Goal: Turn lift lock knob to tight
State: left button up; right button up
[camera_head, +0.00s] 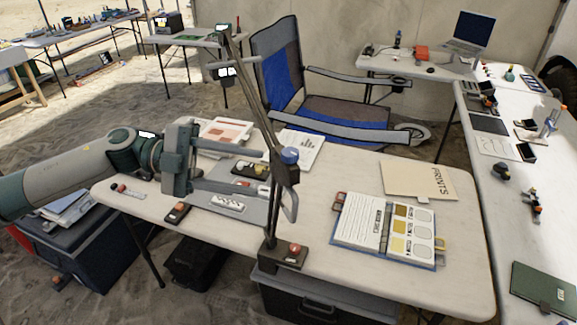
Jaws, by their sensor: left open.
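A dark jointed stand rises from a black base (284,254) at the front edge of the white folding table. A round blue knob (289,155) sits at the joint of the stand's arm; it looks like the lift lock knob, but its setting cannot be read. My left gripper (266,170) reaches in from the left above the table, open and empty. Its two fingers point right toward the stand, just left of the blue knob, and appear apart from it. My right gripper is not in view.
On the white table (330,280) lie an open binder with colour swatches (385,228), a tan folder marked PRINTS (418,180) and papers (300,146). A blue folding chair (325,95) stands behind. A second table (500,210) runs along the right.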

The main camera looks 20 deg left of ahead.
pick_arm(q)
jog(key=s+a+m+t+y+b, duration=0.1)
jog(key=s+a+m+t+b, duration=0.1)
jog(key=m, duration=0.6)
jog(key=s+a+r+m+t+y+b, duration=0.1)
jog(key=s+a+m+t+y+b, duration=0.1)
jog(key=a+m+t+b, duration=0.2)
jog(key=shift+s+a+m+t+b, duration=0.2)
jog(key=shift+a+m+t+b, duration=0.2)
jog(key=shift+m+t+b, duration=1.75)
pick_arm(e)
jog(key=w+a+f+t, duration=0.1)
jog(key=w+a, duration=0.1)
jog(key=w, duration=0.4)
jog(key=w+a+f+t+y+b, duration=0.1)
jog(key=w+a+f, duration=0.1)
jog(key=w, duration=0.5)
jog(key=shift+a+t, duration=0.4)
pick_arm(q)
jog(key=shift+w+d+m+g, duration=0.15)
jog(key=shift+m+g, duration=0.5)
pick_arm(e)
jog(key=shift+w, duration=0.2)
